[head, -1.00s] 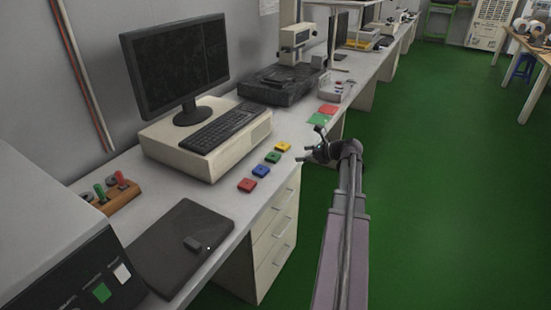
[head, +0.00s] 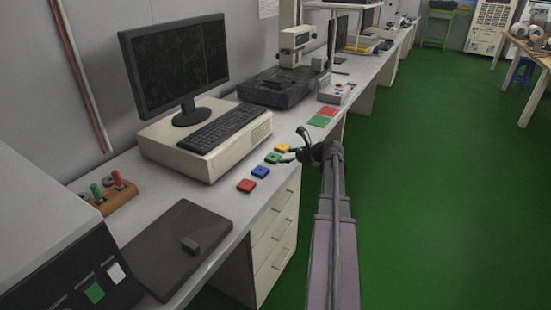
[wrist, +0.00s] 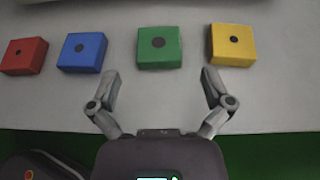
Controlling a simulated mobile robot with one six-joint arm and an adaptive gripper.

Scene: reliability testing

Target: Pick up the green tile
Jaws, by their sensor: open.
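The green tile (wrist: 159,48) is a small square block with a dark round spot on top. It lies on the bench between the blue tile (wrist: 83,51) and the yellow tile (wrist: 232,45). In the head view the green tile (head: 273,158) is in the short row near the bench's front edge. My gripper (wrist: 160,80) is open and empty in the wrist view, its fingers spread to either side of the green tile's line, short of it. In the head view my gripper (head: 290,145) is beside the row, close to the green and yellow tiles.
A red tile (wrist: 24,55) ends the row at left. The keyboard (head: 219,132) lies on a beige computer case (head: 236,147) behind the row. Flat red and green squares (head: 321,121) lie farther along the bench. The green floor is open at right.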

